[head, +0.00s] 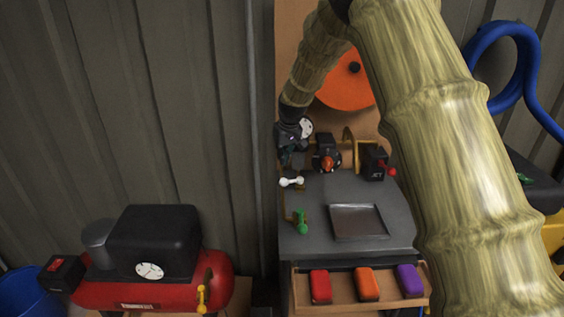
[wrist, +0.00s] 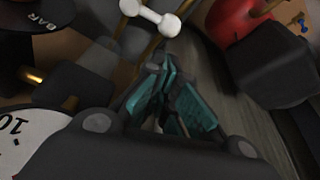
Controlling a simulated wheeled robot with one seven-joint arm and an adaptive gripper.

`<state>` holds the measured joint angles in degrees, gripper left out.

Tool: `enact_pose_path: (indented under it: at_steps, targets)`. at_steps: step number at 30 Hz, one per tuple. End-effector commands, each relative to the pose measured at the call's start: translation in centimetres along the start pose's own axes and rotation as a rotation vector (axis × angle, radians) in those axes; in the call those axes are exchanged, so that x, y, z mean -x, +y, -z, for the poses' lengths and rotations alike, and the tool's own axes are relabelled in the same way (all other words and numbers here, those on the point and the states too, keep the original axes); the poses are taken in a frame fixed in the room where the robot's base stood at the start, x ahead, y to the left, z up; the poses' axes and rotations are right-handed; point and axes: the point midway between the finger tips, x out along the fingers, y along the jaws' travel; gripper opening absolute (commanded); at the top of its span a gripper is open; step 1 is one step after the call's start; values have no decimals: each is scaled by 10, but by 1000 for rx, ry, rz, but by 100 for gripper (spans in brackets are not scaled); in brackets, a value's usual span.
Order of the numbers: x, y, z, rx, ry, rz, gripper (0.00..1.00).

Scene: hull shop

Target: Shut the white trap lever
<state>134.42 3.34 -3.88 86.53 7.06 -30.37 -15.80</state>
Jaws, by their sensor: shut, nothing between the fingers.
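The white trap lever (head: 291,182) has a white, dumbbell-shaped handle and sits at the left edge of the grey bench, below my gripper in the head view. It also shows at the top of the wrist view (wrist: 150,15), on a thin brass-coloured rod. My gripper (head: 289,163) points down just above the lever in the head view. In the wrist view its teal-padded fingers (wrist: 170,78) are together and empty, with the white handle beyond their tips. I see a gap between fingers and handle in the picture; contact is not visible.
A green lever (head: 302,228) stands nearer on the same bench edge. A shallow tray (head: 358,236) and a black box with a red knob (head: 374,163) lie to the right. A white dial (wrist: 25,140) is close beside my gripper. A red compressor (head: 150,290) stands lower left.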

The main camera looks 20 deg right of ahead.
Motion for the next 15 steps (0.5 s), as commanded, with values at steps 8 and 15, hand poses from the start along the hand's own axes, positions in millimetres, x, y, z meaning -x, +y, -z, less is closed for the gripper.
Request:
enact_pose_path:
  at_steps: [8,15]
  targets:
    - [-39,0,-1,0,-2,0,0]
    - [-70,0,-1,0,-2,0,0]
